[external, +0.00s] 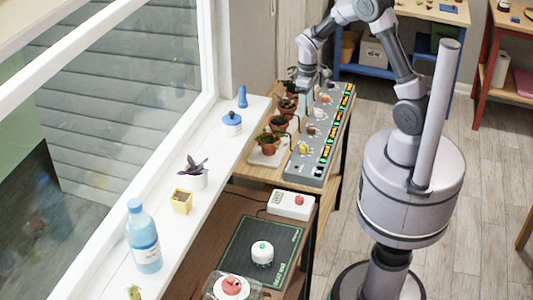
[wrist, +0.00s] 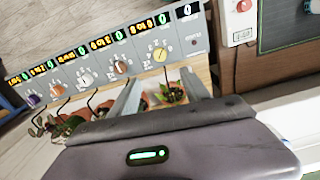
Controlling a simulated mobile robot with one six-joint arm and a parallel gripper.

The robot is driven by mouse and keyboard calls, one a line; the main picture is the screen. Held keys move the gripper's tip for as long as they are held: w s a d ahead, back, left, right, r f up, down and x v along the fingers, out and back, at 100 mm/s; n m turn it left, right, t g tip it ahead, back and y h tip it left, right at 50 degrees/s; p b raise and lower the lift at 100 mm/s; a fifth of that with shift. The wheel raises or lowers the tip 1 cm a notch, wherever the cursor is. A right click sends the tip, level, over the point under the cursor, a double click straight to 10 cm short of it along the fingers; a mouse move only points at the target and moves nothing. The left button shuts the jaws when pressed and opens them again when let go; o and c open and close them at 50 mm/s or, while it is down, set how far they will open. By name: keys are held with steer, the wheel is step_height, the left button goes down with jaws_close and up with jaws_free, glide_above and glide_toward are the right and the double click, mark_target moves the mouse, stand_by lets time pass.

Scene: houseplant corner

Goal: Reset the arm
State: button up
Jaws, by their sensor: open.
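My arm reaches from its round base in the external view, with the elbow raised and the forearm bent down. My gripper (external: 308,84) hangs over the far part of the plant shelf, near the potted plants and the grey control panel (external: 305,165). In the wrist view my gripper (wrist: 163,78) has its two fingers spread apart with nothing held. A small potted plant (wrist: 172,93) shows between and beyond the fingers. The grey panel (wrist: 205,45) lies beyond them, with a yellow dial (wrist: 160,54) and several other dials. I cannot tell the gripper's exact height.
Several potted plants (external: 268,143) stand left of the panel. A white box with a red button (external: 290,205) and a dark green mat (external: 278,237) lie on the brown table. The white windowsill holds a blue bottle (external: 144,240). Open floor lies right of my base.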

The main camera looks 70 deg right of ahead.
steer(key=s+a+r+m+t+b, duration=0.1)
steer(key=s+a+r+t+b, duration=0.1)
steer(key=a+r, duration=0.75)
steer(key=s+a+r+m+t+y+b, duration=0.2)
steer(key=s+a+r, duration=0.4)
steer(key=s+a, duration=0.7)
steer(key=shift+s+t, duration=0.35)
steer(key=shift+t, duration=0.55)
steer(key=shift+c, duration=0.3)
